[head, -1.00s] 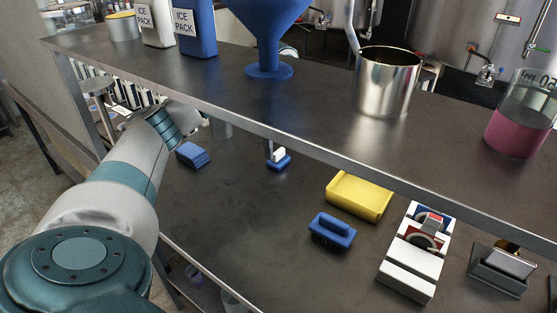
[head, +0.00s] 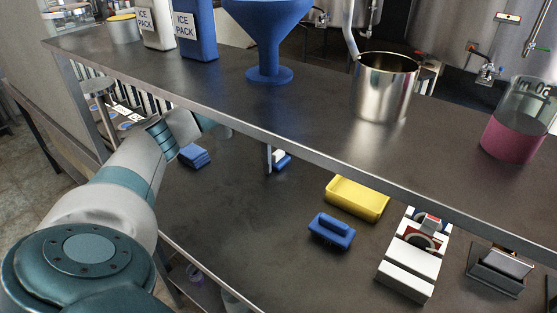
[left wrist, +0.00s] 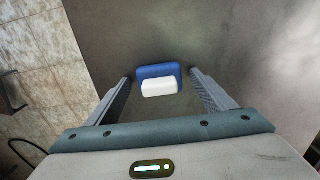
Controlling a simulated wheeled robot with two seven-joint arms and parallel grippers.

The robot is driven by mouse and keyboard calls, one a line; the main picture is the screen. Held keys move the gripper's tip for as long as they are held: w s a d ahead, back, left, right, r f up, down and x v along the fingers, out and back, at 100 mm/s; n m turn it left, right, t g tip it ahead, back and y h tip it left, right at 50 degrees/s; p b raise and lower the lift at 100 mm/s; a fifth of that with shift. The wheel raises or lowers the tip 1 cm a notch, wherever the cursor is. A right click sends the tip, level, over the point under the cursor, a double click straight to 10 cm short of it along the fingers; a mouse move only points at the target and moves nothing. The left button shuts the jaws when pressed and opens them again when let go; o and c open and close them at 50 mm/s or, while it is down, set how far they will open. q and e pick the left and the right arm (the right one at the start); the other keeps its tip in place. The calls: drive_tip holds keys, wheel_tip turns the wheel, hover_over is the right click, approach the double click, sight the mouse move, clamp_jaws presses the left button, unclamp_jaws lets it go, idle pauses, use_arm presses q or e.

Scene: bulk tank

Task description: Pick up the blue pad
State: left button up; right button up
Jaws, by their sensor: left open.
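A small blue pad with a white block on it (head: 284,159) lies on the lower counter, partly hidden by the upper shelf edge and a gripper finger in the head view. In the left wrist view the blue pad (left wrist: 147,72) lies just beyond and between the fingertips, its white part facing me. My left gripper (left wrist: 160,84) is open and empty, with one finger on each side of the pad's near part. In the head view only a finger of the left gripper (head: 268,158) shows below the shelf edge. The right gripper is not in view.
The upper shelf (head: 300,115) hangs over the left gripper, carrying a blue funnel (head: 268,40) and a steel pot (head: 385,90). A folded blue cloth-like stack (head: 195,155), a blue brush (head: 331,230), a yellow block (head: 357,198) and a white device (head: 412,265) lie on the counter.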

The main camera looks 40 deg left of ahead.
sight(282, 159)
use_arm(q)
drive_tip(key=c, duration=1.1)
drive_tip(key=shift+r, duration=0.1)
drive_tip(key=shift+c, duration=0.2)
